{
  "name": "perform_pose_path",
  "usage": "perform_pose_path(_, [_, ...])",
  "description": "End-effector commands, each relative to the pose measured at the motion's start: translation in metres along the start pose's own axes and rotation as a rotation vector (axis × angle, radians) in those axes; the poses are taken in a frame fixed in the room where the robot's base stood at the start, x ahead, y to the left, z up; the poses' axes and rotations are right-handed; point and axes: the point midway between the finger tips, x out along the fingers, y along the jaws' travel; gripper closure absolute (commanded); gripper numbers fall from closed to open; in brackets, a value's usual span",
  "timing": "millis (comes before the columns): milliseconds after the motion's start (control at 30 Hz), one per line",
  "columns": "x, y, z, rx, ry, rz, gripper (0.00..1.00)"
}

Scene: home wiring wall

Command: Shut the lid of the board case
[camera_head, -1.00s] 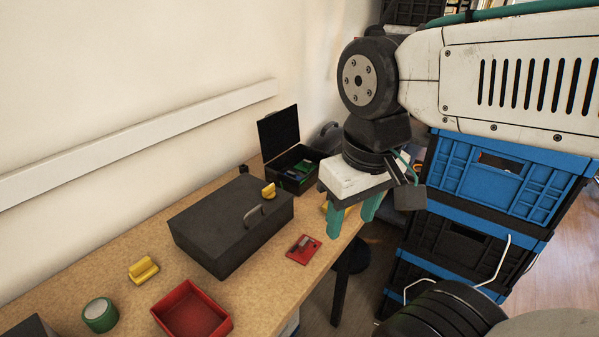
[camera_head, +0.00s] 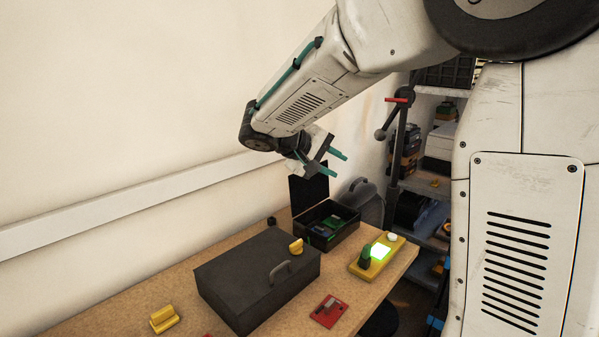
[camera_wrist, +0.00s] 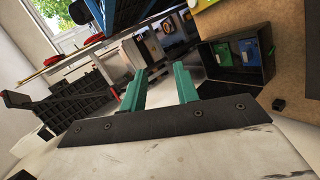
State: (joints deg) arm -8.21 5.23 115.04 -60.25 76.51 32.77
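The board case (camera_head: 344,229) is a small black box at the far end of the bench, with green and blue boards inside. Its lid (camera_head: 309,192) stands upright, open, on the wall side. The case also shows in the wrist view (camera_wrist: 268,62), at upper right with the boards visible. My gripper (camera_head: 341,163) is above the case, near the top edge of the lid, with its two teal fingers apart and nothing between them. In the wrist view the gripper (camera_wrist: 160,84) is also open and empty. I cannot tell whether it touches the lid.
A larger dark closed box (camera_head: 245,285) with a handle sits nearer on the bench. A yellow device (camera_head: 368,270) with a lit green screen is right of the case. A red plate (camera_head: 328,312) lies in front. A grey rounded object (camera_head: 366,203) and shelves (camera_head: 440,190) stand behind.

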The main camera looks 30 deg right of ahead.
Motion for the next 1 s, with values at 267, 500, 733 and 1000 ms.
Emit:
perform_pose_path(267, [0.003, -0.051, -0.148, -0.009, 0.233, 0.337, 0.69])
perform_pose_path(500, [0.022, -0.111, -0.199, -0.056, 0.331, 0.494, 0.69])
perform_pose_path(733, [0.038, -0.132, -0.205, -0.086, 0.338, 0.539, 0.69])
perform_pose_path(1000, [0.071, -0.112, -0.217, -0.086, 0.335, 0.538, 0.69])
